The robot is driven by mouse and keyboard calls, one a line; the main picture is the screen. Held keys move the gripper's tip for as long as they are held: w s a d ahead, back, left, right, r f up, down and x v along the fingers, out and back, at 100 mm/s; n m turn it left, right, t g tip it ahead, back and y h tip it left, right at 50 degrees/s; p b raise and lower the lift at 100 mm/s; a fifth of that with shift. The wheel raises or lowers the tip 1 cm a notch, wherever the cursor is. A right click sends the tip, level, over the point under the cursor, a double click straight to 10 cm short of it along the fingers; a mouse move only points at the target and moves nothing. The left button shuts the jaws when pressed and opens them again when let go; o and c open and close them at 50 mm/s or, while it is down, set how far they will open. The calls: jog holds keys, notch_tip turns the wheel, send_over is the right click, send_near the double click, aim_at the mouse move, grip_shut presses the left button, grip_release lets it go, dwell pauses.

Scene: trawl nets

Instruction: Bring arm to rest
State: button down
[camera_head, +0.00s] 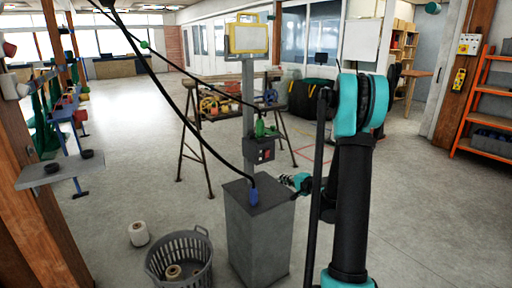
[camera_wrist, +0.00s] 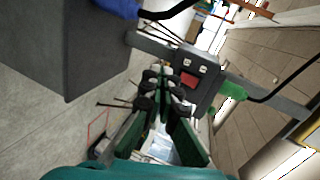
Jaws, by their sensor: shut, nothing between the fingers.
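My arm, teal and black, rises at the right of the head view and bends over at a large teal joint. My gripper (camera_head: 284,180) shows small beside the upper right edge of the grey pedestal (camera_head: 262,240), pointing left. In the wrist view my gripper (camera_wrist: 160,85) has its dark green and black fingers together with nothing between them. The pedestal also shows in the wrist view (camera_wrist: 65,45), to the left of the fingers. The fingers appear in front of a control box with a red button (camera_wrist: 190,80); the gap to it is unclear.
A blue plug (camera_head: 253,196) with a black cable sits on the pedestal. A grey basket (camera_head: 180,262) and white spool (camera_head: 138,233) stand on the floor left of it. A trestle bench (camera_head: 225,108) is behind. Orange shelving (camera_head: 482,100) is at right. Open floor lies at left.

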jog(key=s+a+f+n+g+h, duration=0.1)
jog(key=s+a+n+g+h, duration=0.2)
jog(key=s, duration=1)
jog(key=s+a+f+n+g+h, duration=0.1)
jog(key=s+n+g+h, duration=0.3)
jog(key=s, duration=0.8)
jog(key=s+d+f+n, duration=0.1)
jog(key=s+d, duration=0.1)
jog(key=s, duration=0.3)
jog(key=s+d+f+n+g+h, duration=0.1)
jog(key=s+d+n, duration=0.1)
jog(key=s, duration=0.4)
jog(key=shift+d+f, duration=0.3)
jog(key=shift+d, duration=0.1)
